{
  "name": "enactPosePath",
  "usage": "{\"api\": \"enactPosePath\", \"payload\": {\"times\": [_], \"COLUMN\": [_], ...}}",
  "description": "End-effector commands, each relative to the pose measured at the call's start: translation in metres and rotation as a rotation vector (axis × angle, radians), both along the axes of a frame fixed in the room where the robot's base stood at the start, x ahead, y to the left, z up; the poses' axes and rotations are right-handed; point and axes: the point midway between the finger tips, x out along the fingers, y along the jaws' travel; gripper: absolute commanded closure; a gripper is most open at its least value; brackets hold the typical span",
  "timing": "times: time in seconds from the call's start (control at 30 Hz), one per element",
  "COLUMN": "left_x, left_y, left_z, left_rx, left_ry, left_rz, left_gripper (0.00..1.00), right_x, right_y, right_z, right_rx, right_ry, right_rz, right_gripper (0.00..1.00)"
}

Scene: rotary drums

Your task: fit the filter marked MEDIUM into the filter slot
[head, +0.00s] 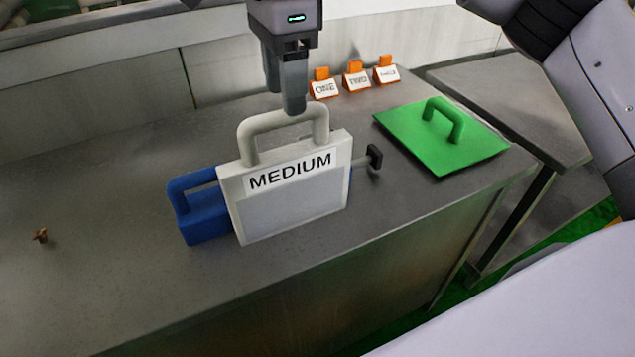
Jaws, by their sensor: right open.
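The filter marked MEDIUM (290,203) is a pale grey panel with a loop handle on top. It stands upright near the front edge of the metal bench, label facing me. My right gripper (290,104) points down over the top bar of its handle, its fingers overlapping the bar in the picture. The gripper is open; whether the bar lies between the fingers I cannot tell. I cannot make out the filter slot; whether the filter stands in it or on the bench is unclear. My left gripper is not in view.
A blue block with a handle (204,226) is beside the filter, partly behind it. A black knob (375,157) is at its right. A green panel with a handle (424,146) lies further right. Several orange-backed tags (355,80) stand behind. The bench's left is mostly clear except a small brown piece (40,236).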

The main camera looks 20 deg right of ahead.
Motion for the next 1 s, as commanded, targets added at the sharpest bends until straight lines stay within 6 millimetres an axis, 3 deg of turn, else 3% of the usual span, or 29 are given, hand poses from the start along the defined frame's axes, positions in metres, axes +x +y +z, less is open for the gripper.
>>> {"api": "enactPosePath", "payload": {"times": [0.27,0.63,0.93,1.0], "left_x": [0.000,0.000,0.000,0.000], "left_y": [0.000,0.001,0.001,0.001], "left_z": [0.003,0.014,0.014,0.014], "left_rx": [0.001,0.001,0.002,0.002], "left_ry": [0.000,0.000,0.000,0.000], "left_rz": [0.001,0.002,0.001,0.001], "left_gripper": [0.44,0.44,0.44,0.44], "right_x": [0.001,0.000,0.001,0.001], "right_y": [0.006,0.008,0.007,0.007], "right_z": [-0.018,-0.067,-0.073,-0.073], "right_rx": [-0.003,-0.001,-0.001,-0.001], "right_ry": [0.001,0.001,-0.001,-0.001], "right_rz": [0.003,0.003,0.002,0.002], "right_gripper": [0.45,0.45,0.45,0.68]}}
